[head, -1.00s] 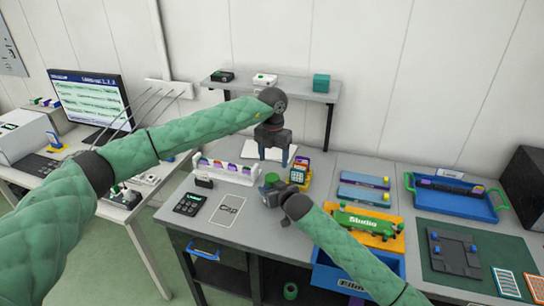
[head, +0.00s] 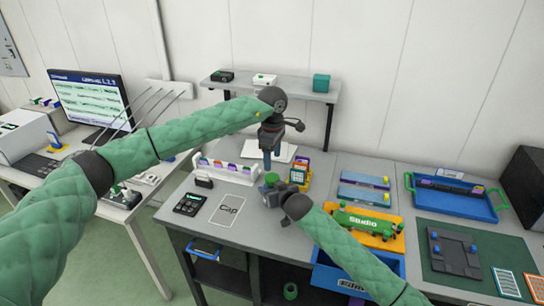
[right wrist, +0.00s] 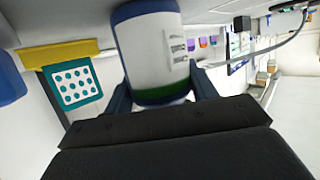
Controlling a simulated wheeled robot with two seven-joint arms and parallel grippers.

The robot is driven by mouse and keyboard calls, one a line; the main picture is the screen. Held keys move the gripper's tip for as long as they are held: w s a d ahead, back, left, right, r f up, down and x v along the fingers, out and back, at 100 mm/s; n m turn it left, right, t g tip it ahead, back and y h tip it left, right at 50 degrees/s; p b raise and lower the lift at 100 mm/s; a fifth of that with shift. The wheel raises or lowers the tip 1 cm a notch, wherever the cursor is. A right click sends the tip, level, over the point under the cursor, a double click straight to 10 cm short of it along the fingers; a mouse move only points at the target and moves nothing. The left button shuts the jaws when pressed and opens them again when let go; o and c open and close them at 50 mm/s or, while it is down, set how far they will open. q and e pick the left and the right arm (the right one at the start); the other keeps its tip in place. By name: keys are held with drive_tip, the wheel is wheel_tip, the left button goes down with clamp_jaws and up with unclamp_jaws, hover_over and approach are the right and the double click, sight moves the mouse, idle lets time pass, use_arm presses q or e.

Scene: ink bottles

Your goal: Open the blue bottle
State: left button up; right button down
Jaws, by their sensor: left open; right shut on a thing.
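A bottle (right wrist: 155,50) with a white label, a dark blue band at the picture's top and a green band low down stands between the fingers of my right gripper (right wrist: 162,98) in the right wrist view. In the head view the right gripper (head: 273,197) is at the bottle, whose green top (head: 271,179) shows; the rest is mostly hidden. My right gripper is shut on it. My left gripper (head: 267,163) is open and points down just above and behind the green top, apparently empty. A flat area marked "Cap" (head: 228,211) lies bare on the grey table.
A white rack (head: 228,174) of coloured items stands left of the bottle, and a card holder (head: 299,173) close on its right. A calculator-like device (head: 189,204) lies left of the marked area. A shelf (head: 300,91) stands behind the left gripper.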

sight(272, 177)
use_arm(q)
drive_tip(key=m, duration=0.8)
drive_tip(key=shift+m, duration=0.3)
drive_tip(key=m, duration=0.4)
drive_tip(key=shift+a, duration=0.1)
drive_tip(key=m, duration=0.4)
drive_tip(key=shift+m, duration=0.3)
drive_tip(key=shift+f, duration=4.05)
